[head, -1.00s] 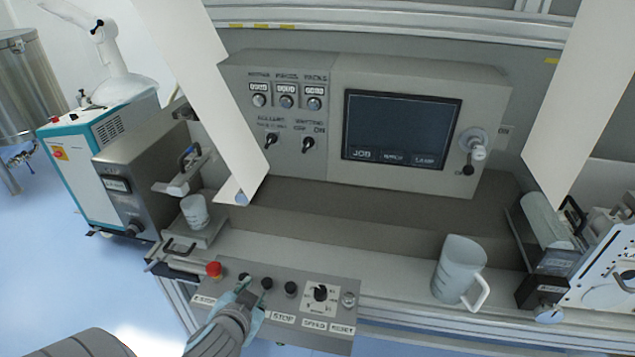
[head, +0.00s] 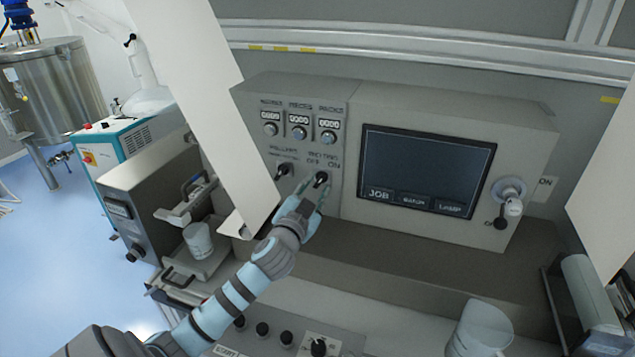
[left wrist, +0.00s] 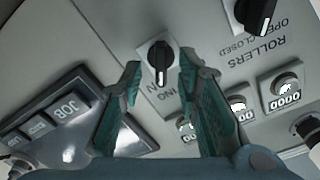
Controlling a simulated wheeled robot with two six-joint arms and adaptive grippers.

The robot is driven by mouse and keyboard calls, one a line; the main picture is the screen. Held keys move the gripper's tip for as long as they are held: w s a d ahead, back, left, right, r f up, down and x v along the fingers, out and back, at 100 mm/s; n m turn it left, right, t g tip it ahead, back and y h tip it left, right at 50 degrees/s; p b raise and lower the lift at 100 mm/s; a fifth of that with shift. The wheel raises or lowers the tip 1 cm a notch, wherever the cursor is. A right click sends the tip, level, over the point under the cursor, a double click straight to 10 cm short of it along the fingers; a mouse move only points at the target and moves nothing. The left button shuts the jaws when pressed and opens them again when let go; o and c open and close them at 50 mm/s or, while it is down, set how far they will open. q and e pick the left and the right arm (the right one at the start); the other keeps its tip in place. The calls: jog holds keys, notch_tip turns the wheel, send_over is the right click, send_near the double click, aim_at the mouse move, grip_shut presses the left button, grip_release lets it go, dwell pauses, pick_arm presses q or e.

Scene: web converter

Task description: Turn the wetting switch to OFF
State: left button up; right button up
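The wetting switch (head: 321,179) is a black knob under OFF and ON labels on the grey panel. It also shows in the left wrist view (left wrist: 160,57), upside down, with a white pointer line toward the bottom of the picture; part of its lettering is hidden. My left gripper (head: 311,193) is at the panel just below the knob. In the left wrist view my left gripper (left wrist: 159,76) is open, one fingertip on each side of the knob with gaps between. I cannot tell how deep the fingers reach. My right gripper is not in view.
The rollers switch (head: 285,170) sits close to the left of the wetting switch. Dials (head: 299,133) are above it and a dark screen (head: 425,168) is to the right. A white sheet (head: 200,90) hangs at the left. A clear jug (head: 480,328) stands below right.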

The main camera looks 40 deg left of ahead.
pick_arm(q)
jog(key=x, duration=0.2)
jog(key=shift+w+a+f, duration=0.15)
jog(key=shift+w, duration=0.15)
jog(key=shift+s, duration=0.3)
grip_shut()
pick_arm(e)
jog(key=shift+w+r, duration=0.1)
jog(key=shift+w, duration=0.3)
pick_arm(q)
jog(key=shift+n, duration=0.5)
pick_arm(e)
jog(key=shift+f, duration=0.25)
pick_arm(q)
jog(key=shift+n+b, duration=0.7)
jog(key=shift+n, duration=0.3)
jog(key=n+b, duration=0.1)
jog(key=n, duration=0.2)
jog(key=shift+n, duration=0.3)
jog(key=n+b, duration=0.2)
jog(key=n, duration=0.3)
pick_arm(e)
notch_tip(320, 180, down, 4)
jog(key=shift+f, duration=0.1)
pick_arm(q)
jog(key=shift+n, duration=0.3)
